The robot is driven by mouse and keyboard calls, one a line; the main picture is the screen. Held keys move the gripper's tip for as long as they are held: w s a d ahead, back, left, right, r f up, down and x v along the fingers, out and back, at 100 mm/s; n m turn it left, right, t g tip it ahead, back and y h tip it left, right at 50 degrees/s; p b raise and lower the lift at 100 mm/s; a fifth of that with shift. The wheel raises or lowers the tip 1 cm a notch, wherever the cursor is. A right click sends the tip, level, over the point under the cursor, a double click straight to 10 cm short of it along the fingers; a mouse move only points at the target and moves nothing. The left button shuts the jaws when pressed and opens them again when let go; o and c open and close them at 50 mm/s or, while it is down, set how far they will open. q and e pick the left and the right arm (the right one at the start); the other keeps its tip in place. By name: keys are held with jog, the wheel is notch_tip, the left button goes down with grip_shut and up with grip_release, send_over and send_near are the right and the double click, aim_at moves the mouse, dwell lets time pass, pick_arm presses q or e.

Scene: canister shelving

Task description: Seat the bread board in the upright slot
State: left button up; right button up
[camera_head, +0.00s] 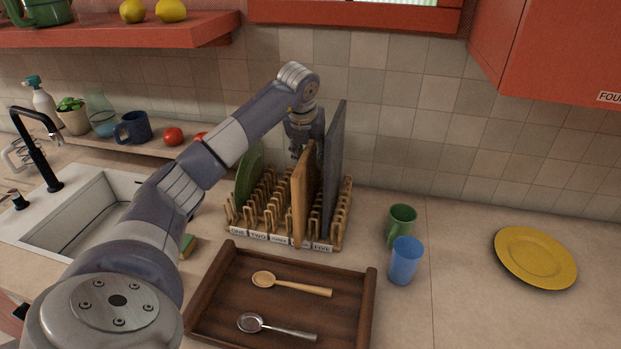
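The wooden board (303,195), which looks like the bread board, stands upright on edge in the wooden slotted rack (262,216). Its front lower corner covers the label between THREE and FIVE; I cannot tell whether its base is fully down in the slot. My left gripper (298,153) points down at the board's upper far end. Its fingertips are small and partly hidden, so I cannot tell whether they grip the board. A taller dark grey board (335,160) stands just right of the wooden one. A green plate (249,175) stands in the rack's left part. My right gripper is out of view.
A brown tray (368,310) with two spoons lies in front of the rack. A green mug (401,222) and blue cup (405,260) stand to the right, with a yellow plate (535,257) beyond. The sink (75,215) is left. Counter right of the cups is mostly clear.

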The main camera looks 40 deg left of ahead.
aim_at(310, 181)
pick_arm(q)
jog(key=p+x, duration=0.1)
jog(key=x, duration=0.2)
jog(key=shift+s+d+p, duration=0.15)
jog(key=shift+s+p, duration=0.05)
jog(key=shift+p, duration=0.2)
jog(key=shift+w+f, duration=0.2)
jog(key=shift+f, duration=0.4)
grip_shut()
jog(key=shift+r, duration=0.15)
